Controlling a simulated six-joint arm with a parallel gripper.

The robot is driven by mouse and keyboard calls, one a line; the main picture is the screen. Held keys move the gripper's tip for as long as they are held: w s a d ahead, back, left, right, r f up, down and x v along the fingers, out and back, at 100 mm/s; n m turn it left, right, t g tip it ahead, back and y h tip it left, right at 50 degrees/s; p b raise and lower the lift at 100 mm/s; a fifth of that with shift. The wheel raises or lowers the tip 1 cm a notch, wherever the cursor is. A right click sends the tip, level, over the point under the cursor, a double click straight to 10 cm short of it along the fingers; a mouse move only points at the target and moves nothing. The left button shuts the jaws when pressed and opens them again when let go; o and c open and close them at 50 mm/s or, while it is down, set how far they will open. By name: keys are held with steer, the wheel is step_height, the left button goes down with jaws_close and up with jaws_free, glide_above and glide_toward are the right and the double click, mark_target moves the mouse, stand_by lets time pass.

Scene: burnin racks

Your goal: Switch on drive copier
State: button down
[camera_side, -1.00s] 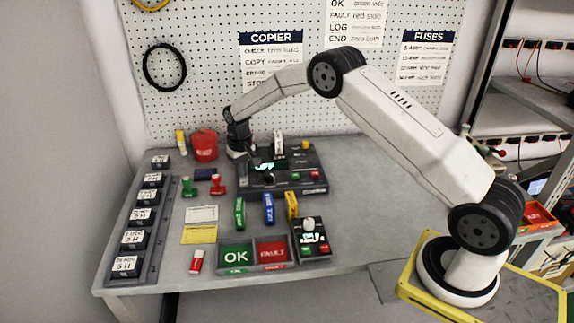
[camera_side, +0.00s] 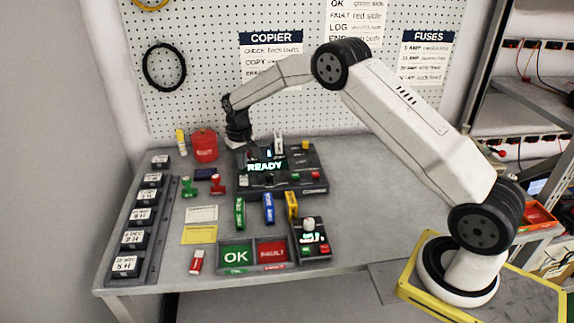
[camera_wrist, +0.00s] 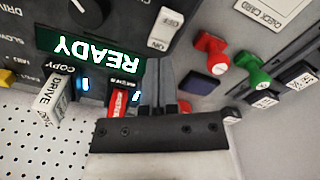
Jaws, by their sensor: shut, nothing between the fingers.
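The drive copier (camera_side: 310,178) is a dark box at the back of the bench; its screen (camera_side: 266,167) glows READY. In the wrist view the screen (camera_wrist: 95,55) reads READY upside down. A white rocker switch (camera_wrist: 165,28) marked ON is beside it. A white drive (camera_wrist: 52,102) sits at the COPY slot and a red one (camera_wrist: 118,104) at the slot beside it, each near a lit blue light. My gripper (camera_wrist: 160,65) is shut and empty, its fingertips over the copier near the switch. It shows above the copier's left end in the side view (camera_side: 242,150).
A red canister (camera_side: 204,146) and red and green stamps (camera_side: 217,185) stand left of the copier. Coloured drives (camera_side: 268,208), OK and FAULT trays (camera_side: 236,257) and a small keypad box (camera_side: 312,240) lie in front. The right side of the bench is clear.

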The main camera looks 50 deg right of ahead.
mark_target(245, 180)
steer(key=shift+r, duration=1.9)
steer(key=shift+s, duration=0.1)
steer(key=s+a+r+n+t, duration=0.1)
steer(key=s+a, duration=0.2)
steer(key=s, duration=1.1)
steer(key=s+a+r+n+t, duration=0.1)
steer(key=s+a, duration=0.3)
steer(key=s, duration=1.1)
steer(key=shift+s+r+n+t, duration=0.2)
steer(key=shift+r+n+t, duration=0.1)
steer(key=shift+n, duration=0.2)
steer(key=shift+a, duration=0.1)
